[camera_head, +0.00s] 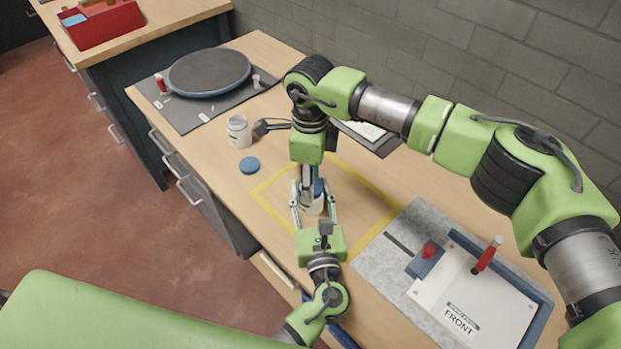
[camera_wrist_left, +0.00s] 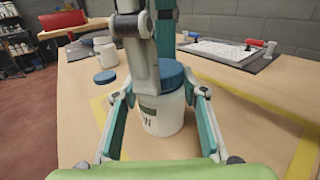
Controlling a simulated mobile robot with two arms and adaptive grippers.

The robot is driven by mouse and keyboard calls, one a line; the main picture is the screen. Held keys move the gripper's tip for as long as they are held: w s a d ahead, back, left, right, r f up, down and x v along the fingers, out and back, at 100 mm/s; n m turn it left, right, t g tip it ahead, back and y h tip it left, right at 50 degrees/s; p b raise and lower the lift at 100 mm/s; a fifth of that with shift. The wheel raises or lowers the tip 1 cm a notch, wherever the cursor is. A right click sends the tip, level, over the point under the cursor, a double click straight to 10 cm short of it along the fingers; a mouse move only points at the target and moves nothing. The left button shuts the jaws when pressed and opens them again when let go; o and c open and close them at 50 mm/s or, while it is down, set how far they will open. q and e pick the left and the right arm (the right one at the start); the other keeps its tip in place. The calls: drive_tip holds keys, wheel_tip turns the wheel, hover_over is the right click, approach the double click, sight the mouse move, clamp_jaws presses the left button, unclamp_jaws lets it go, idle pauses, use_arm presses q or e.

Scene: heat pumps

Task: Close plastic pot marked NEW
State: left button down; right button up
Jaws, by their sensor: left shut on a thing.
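A white plastic pot (camera_wrist_left: 165,115) stands inside the yellow outline; its green label is partly covered, with the end of a word like NEW showing. A blue lid (camera_wrist_left: 178,74) is at its mouth; I cannot tell whether it is fully seated. My left gripper (camera_head: 313,212) is shut on the pot from the front, with one finger on each side. My right gripper (camera_head: 311,184) reaches down from above, its fingers at the lid; the front finger hides the lid's left part. Whether it grips the lid is unclear.
A second white pot (camera_head: 238,132), open, stands behind on the left, with a blue lid (camera_head: 249,165) flat on the table. A round dark turntable (camera_head: 209,71) is at the back left. A white FRONT panel fixture (camera_head: 475,300) lies at right. A red box (camera_head: 103,24) sits on another bench.

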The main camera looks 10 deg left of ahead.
drive_tip(key=o, duration=1.2)
drive_tip(key=shift+o, duration=0.2)
drive_tip(key=shift+r, duration=2.25)
drive_tip(key=shift+c, duration=0.4)
drive_tip(key=shift+r+n, duration=1.1)
drive_tip(key=shift+r, duration=0.65)
